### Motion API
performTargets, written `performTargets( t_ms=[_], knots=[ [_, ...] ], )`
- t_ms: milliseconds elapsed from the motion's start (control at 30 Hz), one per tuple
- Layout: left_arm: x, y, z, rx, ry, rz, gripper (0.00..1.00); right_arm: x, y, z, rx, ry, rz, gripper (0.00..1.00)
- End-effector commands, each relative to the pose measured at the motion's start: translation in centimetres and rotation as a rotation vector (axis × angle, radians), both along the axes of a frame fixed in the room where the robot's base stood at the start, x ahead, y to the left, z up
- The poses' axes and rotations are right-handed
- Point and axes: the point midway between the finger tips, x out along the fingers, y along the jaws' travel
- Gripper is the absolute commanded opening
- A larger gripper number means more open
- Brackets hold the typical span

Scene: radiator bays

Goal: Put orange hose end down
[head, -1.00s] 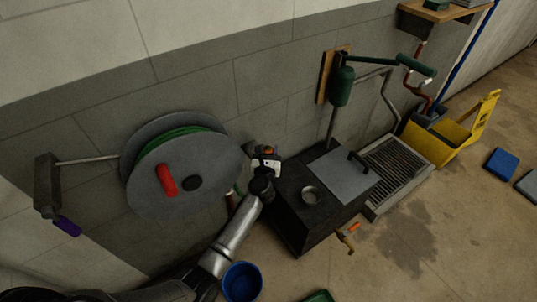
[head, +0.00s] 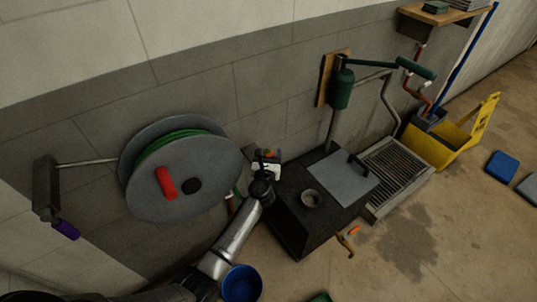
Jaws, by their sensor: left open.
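My left gripper (head: 267,159) reaches up from the bottom, between the hose reel and the black box, close to the grey wall. It is open. A small orange piece (head: 270,153), which looks like the orange hose end, shows at its fingertips with a bit of green beside it. I cannot tell whether it touches the fingers or what it rests on. The grey reel (head: 150,195) with green hose (head: 172,142) and a red handle (head: 166,183) hangs on the wall to the left. My right gripper is not in view.
The black box (head: 290,232) with a grey lid (head: 340,176) stands right of my gripper. A tap with an orange handle (head: 353,230) is at its front. A blue bucket (head: 242,283) sits below my arm. A floor grate (head: 397,168) and yellow bucket (head: 435,148) are farther right.

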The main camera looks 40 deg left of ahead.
Motion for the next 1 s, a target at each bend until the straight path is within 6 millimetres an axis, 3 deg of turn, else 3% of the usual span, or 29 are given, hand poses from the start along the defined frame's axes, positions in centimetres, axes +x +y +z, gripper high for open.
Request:
performTargets(
  t_ms=[167,600,1000],
  knots=[
    [-1.5,-1.0,0.3,-0.001,0.001,-0.001,0.67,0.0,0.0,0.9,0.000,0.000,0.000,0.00],
    [-8.1,-5.1,0.3,-0.002,0.001,0.000,0.67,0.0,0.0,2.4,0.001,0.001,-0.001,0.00],
    [-10.2,-6.4,0.3,0.001,-0.001,0.000,0.67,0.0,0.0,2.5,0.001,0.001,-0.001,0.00]
  ],
)
